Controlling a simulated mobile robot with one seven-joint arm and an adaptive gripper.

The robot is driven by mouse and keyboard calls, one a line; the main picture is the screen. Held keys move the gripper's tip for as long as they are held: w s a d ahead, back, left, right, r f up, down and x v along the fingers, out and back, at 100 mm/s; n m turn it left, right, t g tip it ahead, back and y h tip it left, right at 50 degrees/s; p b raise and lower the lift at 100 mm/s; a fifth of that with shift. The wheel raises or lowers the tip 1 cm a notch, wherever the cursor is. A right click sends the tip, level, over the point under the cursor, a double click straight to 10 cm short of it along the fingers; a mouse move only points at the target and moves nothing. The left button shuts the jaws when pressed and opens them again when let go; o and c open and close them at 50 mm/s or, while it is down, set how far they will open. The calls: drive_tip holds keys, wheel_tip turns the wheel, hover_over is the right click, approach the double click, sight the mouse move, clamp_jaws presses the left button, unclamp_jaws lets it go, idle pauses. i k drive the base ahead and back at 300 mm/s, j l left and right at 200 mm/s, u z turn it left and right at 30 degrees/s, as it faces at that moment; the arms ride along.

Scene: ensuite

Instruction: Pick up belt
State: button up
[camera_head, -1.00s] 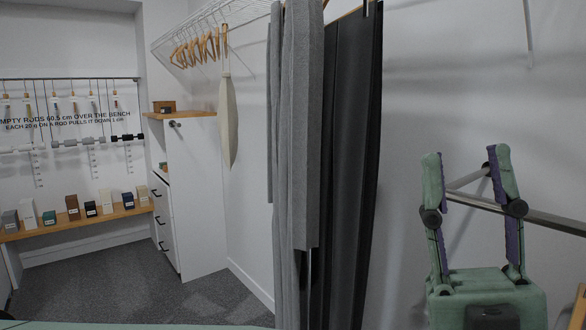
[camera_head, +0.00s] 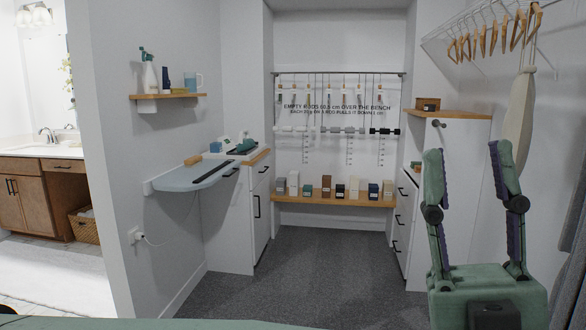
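I cannot make out a belt for certain. A narrow dark strip (camera_head: 214,174) lies along the pale fold-down board (camera_head: 176,181) on the left wall; it is too small to tell whether it is the belt. My gripper (camera_head: 468,158) is at the right of the view, its two green fingers pointing up and spread wide. It is open, with nothing between the fingers, and it hides part of the white cabinet on the right.
Grey carpet (camera_head: 318,262) is clear between the left counter (camera_head: 238,165) and the right cabinet (camera_head: 462,150). A wooden bench (camera_head: 330,200) with several small boxes stands at the back. Hangers (camera_head: 490,42) hang upper right. A small shelf (camera_head: 168,97) holds bottles. A bathroom vanity (camera_head: 38,190) is far left.

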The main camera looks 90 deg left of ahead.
sight(200, 178)
drive_tip(key=u, duration=3.2)
drive_tip(key=i+u, duration=0.1)
drive_tip(key=u, duration=0.25)
drive_tip(key=i+l+u, duration=0.1)
drive_tip(key=u, duration=0.3)
drive_tip(key=i+l+u, duration=0.6)
drive_tip(key=l, duration=0.35)
drive_tip(key=i+l, duration=0.2)
drive_tip(key=l, duration=0.15)
drive_tip(key=i+l+u, duration=0.15)
drive_tip(key=l, duration=0.25)
drive_tip(key=i+l, duration=0.45)
drive_tip(key=l, duration=0.2)
drive_tip(key=i+l, duration=0.2)
drive_tip(key=l, duration=0.2)
drive_tip(key=i+l, duration=0.15)
drive_tip(key=l, duration=0.2)
drive_tip(key=i+l, duration=0.15)
drive_tip(key=l, duration=0.2)
drive_tip(key=i+l+u, duration=0.1)
drive_tip(key=l, duration=0.3)
drive_tip(key=i+l, duration=0.25)
drive_tip(key=l, duration=0.1)
